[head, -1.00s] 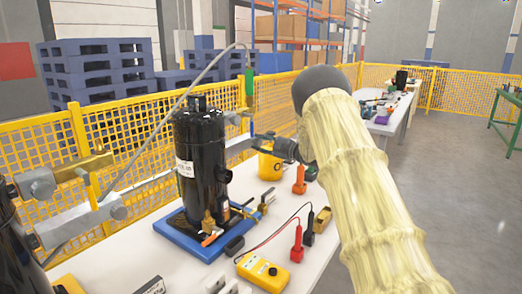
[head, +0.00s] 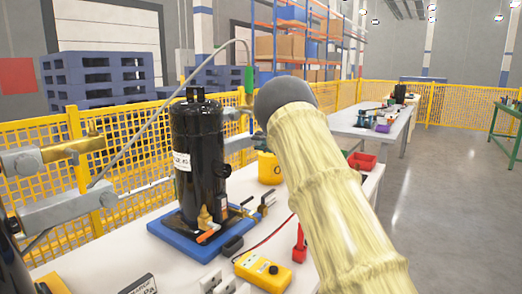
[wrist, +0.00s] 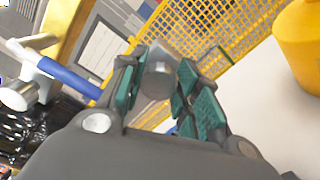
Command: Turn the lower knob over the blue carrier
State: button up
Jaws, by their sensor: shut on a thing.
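The blue carrier (head: 172,234) lies on the white table with an upright black cylinder (head: 199,150) on it. A green-handled part (head: 249,78) stands high at the cylinder's right. In the wrist view, my gripper (wrist: 160,68) has its green-padded fingers on both sides of a grey round knob (wrist: 155,86), and it is shut on it. The knob's turn angle cannot be read. A blue pipe (wrist: 70,79) with silver fittings runs left of the fingers.
A yellow jug (head: 268,167) stands behind the carrier, also at the wrist view's right (wrist: 303,45). A yellow meter (head: 263,270) and a red clamp (head: 300,245) are at the front. Yellow mesh fencing (head: 100,160) runs behind the table. The aisle floor at right is clear.

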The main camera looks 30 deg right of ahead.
jog(key=shift+s+f+n+b, duration=0.1)
jog(key=shift+f+n+b, duration=0.05)
jog(key=shift+n+b, duration=0.75)
jog(key=shift+f+n+b, duration=0.1)
jog(key=shift+n+b, duration=0.65)
jog(key=shift+n, duration=0.15)
jog(key=o, duration=1)
jog(key=shift+d+r, duration=0.1)
jog(key=shift+d, duration=0.05)
jog(key=shift+r, duration=0.1)
jog(key=v, duration=1.2)
